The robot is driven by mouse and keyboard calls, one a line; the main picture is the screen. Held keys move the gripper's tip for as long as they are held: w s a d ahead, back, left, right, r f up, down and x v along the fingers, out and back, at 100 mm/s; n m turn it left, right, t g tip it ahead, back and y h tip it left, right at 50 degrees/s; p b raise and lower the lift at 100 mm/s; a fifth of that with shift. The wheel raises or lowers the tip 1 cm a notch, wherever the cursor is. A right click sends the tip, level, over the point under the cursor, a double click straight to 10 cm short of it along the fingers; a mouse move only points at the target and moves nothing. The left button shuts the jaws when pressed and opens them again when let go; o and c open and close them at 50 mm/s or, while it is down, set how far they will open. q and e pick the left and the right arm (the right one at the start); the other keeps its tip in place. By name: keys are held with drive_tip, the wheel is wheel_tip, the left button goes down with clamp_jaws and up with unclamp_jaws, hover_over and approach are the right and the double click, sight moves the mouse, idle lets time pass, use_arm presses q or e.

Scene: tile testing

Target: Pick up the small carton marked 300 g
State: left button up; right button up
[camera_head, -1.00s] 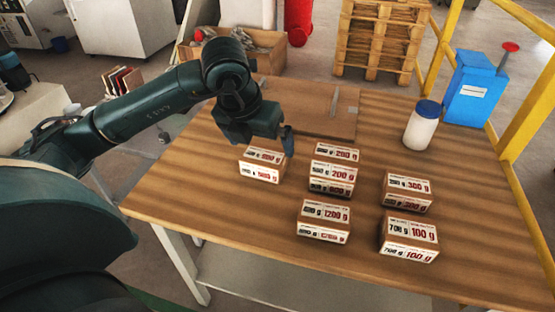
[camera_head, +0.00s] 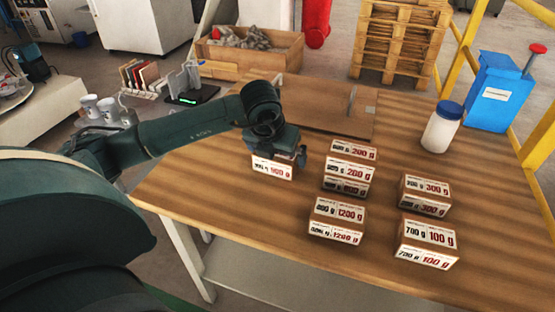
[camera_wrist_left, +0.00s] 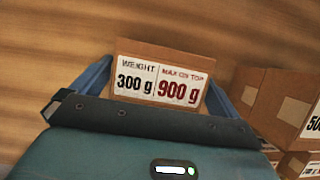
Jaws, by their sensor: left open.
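The small carton (camera_head: 272,169) stands on the wooden table under my left gripper, left of the other cartons. In the left wrist view the carton (camera_wrist_left: 160,87) shows a label reading weight 300 g, max on top 900 g. My left gripper (camera_head: 276,158) is open. In the wrist view its two blue fingers lie on either side of the carton; whether they touch it cannot be told. The gripper hides the carton's upper part in the head view. My right gripper is not in view.
Several labelled cartons stand close by on the right: a stack (camera_head: 347,172), a 1200 g one (camera_head: 337,221), a 300 g red-marked one (camera_head: 424,195) and a 100 g one (camera_head: 427,240). A flat brown box (camera_head: 325,105) lies behind. A white jar (camera_head: 442,127) stands at back right.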

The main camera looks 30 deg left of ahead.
use_arm(q)
drive_tip(key=shift+w+f, duration=0.1)
drive_tip(key=shift+f, duration=0.2)
drive_tip(key=shift+c, duration=0.2)
drive_tip(key=c, duration=0.9)
drive_tip(key=shift+o, duration=0.2)
drive_tip(key=shift+r, duration=0.1)
